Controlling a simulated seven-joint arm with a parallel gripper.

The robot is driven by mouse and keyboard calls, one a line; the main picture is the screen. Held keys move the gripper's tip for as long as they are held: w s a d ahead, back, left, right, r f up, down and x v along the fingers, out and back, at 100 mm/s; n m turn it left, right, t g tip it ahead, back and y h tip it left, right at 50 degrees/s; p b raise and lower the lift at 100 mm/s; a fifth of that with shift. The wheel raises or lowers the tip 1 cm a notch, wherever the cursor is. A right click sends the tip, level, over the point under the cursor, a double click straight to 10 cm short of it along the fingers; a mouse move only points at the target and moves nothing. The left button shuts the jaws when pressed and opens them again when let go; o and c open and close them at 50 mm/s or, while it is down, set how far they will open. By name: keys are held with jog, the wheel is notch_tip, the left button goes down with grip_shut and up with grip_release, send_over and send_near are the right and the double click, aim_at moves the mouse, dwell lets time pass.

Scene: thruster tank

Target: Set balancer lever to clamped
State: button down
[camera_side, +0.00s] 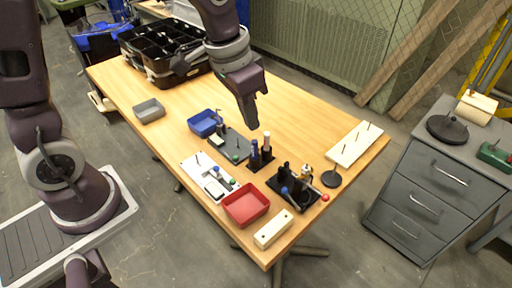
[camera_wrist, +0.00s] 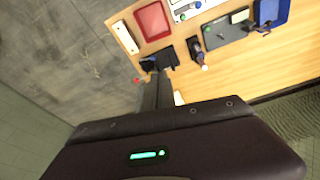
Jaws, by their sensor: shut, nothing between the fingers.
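A black-based fixture (camera_side: 293,187) stands near the front right corner of the table, with dark upright parts and a blue knob. A lever with a red ball end (camera_side: 325,197) sticks out to its right; this is probably the balancer lever, but its setting is too small to tell. In the wrist view the red ball (camera_wrist: 136,80) shows beside my fingers, which hide part of the fixture. My gripper (camera_side: 251,125) is shut and empty, pointing down above the table, behind the fixture and apart from it. Its fingers (camera_wrist: 155,92) also show in the wrist view.
A red tray (camera_side: 246,204), cream block (camera_side: 273,229), white board (camera_side: 209,175), dark plate (camera_side: 234,146), blue bin (camera_side: 204,123), dark bottle-like posts (camera_side: 260,155) and pegged white board (camera_side: 354,144) crowd the front. The table's middle left is clear.

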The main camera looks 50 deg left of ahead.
jog(key=s+a+r+n+t, duration=0.1)
jog(key=s+a+r+t, duration=0.2)
jog(key=s, duration=0.6)
jog(key=s+a+r+n, duration=0.1)
jog(key=s+a+r, duration=0.1)
jog(key=s+r, duration=0.55)
jog(key=g+y, duration=0.3)
jog(key=g, duration=0.1)
send_over(285, 189)
jog(key=s+d, duration=0.1)
jog(key=s, duration=0.5)
jog(key=s+d+f+x, duration=0.1)
jog(key=s+d+x, duration=0.1)
jog(key=x, duration=1.1)
jog(key=w+d+f+y, duration=0.2)
jog(key=w+d+f, duration=0.1)
jog(key=d+f, duration=0.3)
jog(key=shift+t, duration=0.4)
jog(key=x, duration=1.4)
jog(key=shift+w+a+f, duration=0.1)
jog(key=shift+a+f, duration=0.05)
jog(key=shift+f, duration=0.05)
jog(key=shift+a+h, duration=0.1)
jog(key=shift+h, duration=0.2)
